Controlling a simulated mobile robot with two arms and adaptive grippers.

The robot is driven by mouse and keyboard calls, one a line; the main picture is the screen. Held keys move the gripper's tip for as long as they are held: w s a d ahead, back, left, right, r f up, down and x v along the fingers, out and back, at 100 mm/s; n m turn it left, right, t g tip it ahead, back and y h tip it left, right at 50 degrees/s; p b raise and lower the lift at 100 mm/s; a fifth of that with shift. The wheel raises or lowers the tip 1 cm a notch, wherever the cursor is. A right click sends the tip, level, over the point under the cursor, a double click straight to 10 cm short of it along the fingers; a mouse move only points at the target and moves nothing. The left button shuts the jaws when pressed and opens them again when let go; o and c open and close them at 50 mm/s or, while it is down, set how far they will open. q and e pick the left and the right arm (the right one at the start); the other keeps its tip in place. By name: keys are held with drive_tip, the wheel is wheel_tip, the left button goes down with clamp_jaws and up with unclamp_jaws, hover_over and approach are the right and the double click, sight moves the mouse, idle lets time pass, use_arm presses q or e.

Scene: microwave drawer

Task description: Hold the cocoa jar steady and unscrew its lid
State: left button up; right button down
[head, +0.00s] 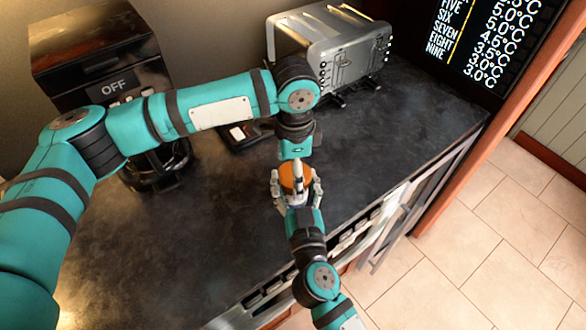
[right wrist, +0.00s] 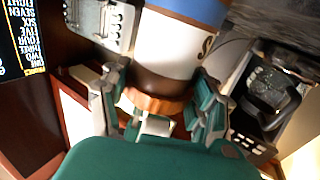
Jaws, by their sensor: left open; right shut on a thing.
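In the right wrist view the jar (right wrist: 170,50) shows a white label, a dark band and a copper-brown end. My right gripper (head: 297,190) is shut on the cocoa jar from the front, with a finger on each side, also in the right wrist view (right wrist: 160,108). My left gripper (head: 298,168) is open, pointing down over the lid; its fingers are small and partly hidden, and contact cannot be told.
A steel toaster (head: 345,55) stands at the back of the dark counter (head: 400,130). A black coffee machine (head: 100,60) marked OFF is at the back left. The counter right of the jar is clear.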

use_arm(q)
drive_tip(key=shift+r, duration=2.25)
use_arm(e)
drive_tip(key=shift+c, duration=1.1)
unclamp_jaws()
drive_tip(key=shift+a, duration=0.1)
